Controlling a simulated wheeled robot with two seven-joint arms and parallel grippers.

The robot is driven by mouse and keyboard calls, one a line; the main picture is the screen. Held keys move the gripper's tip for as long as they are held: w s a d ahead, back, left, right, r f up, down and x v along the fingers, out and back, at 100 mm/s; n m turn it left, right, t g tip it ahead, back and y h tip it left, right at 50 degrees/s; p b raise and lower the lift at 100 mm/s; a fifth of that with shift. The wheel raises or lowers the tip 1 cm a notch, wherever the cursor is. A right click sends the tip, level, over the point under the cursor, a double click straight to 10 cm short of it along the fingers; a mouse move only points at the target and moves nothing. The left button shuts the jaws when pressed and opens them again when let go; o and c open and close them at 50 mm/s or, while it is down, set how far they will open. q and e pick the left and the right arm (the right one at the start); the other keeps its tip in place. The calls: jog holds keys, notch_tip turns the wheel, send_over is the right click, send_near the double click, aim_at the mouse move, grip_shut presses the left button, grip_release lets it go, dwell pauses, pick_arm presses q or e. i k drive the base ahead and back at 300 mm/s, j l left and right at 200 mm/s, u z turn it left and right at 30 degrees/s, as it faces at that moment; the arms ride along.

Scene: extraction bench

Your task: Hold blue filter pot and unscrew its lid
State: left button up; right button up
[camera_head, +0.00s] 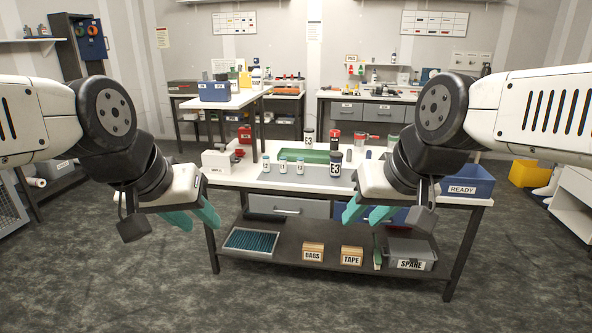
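A pot with a dark, bluish lid and a white label (335,168) stands upright on the bench, just left of my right forearm; it looks like the blue filter pot, though its colour is hard to tell. Its lid is on. My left gripper (201,222) has teal fingers spread apart, empty, in front of the bench's left end. My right gripper (360,218) also has its teal fingers apart, empty, in front of the bench and nearer than the pot. Neither gripper touches a pot.
Red-lidded pots (359,141) and a green tray (302,156) are behind. A white device (220,160) sits at the left, a blue READY bin (466,184) at the right.

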aim_at(335, 165)
jog(key=i+l+u, duration=0.1)
jog(key=i+l, duration=0.15)
jog(key=i+l+u, duration=0.1)
jog(key=i+l, duration=0.15)
jog(key=l, duration=0.25)
jog(key=i+l+u, duration=0.1)
jog(key=i+l, duration=0.15)
jog(key=l, duration=0.2)
jog(key=i+l+u, duration=0.1)
jog(key=i+l, duration=0.15)
jog(key=l, duration=0.15)
jog(key=i+l+u, duration=0.1)
jog(key=l, duration=0.35)
jog(key=i+l+u, duration=0.1)
jog(key=i+l, duration=0.2)
jog(key=l, duration=0.15)
jog(key=i+l+u, duration=0.1)
jog(key=l, duration=0.4)
jog(key=i+l+u, duration=0.1)
jog(key=l, duration=0.4)
jog(key=i, duration=0.1)
